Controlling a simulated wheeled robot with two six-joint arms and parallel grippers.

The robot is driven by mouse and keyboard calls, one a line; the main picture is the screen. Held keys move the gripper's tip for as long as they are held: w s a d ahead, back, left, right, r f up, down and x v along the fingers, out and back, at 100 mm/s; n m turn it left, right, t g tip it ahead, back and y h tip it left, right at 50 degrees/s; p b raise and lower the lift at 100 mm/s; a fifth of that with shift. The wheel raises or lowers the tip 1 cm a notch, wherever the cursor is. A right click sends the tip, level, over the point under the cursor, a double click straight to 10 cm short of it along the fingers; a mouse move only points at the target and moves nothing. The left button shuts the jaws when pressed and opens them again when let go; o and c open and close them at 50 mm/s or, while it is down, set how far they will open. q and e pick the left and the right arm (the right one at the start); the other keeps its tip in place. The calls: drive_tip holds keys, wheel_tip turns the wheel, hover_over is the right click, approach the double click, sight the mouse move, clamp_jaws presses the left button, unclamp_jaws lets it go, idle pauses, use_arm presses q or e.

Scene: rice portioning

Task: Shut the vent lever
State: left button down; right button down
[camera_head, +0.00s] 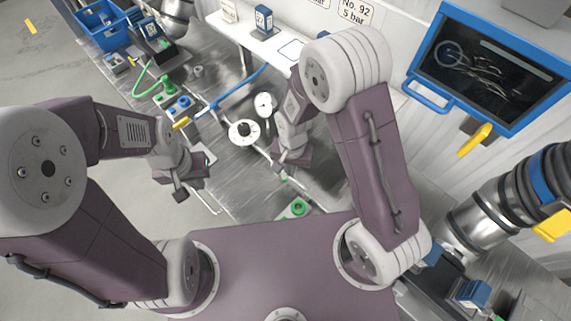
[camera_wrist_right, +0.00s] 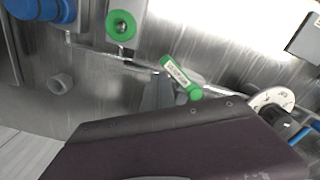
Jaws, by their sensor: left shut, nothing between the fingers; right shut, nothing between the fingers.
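A green lever with a white printed label (camera_wrist_right: 180,77), which looks like the vent lever, sits on the metal panel in the right wrist view. It lies at a slant, its lower end by a thin metal line. Only a small green bit of it (camera_head: 285,178) seems to show in the head view. My right gripper (camera_wrist_right: 158,82) is shut and empty, its tips just left of the lever; I cannot tell whether they touch. It also shows in the head view (camera_head: 284,168). My left gripper (camera_head: 187,188) is shut and empty, over the bench's left front edge.
A green round knob (camera_wrist_right: 121,27) sits on a square plate left of the lever. A dial gauge (camera_head: 264,105) and a white round fitting (camera_head: 243,132) stand beyond my right gripper. A blue hose (camera_head: 238,88) crosses the bench.

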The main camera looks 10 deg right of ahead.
drive_tip(key=shift+s+a, duration=0.1)
drive_tip(key=shift+s+a, duration=0.15)
drive_tip(key=shift+a, duration=0.4)
drive_tip(key=shift+s+a, duration=0.15)
drive_tip(key=shift+a, duration=0.4)
drive_tip(key=shift+a, duration=1.1)
drive_tip(key=shift+w+a+p, duration=0.1)
drive_tip(key=shift+p, duration=0.2)
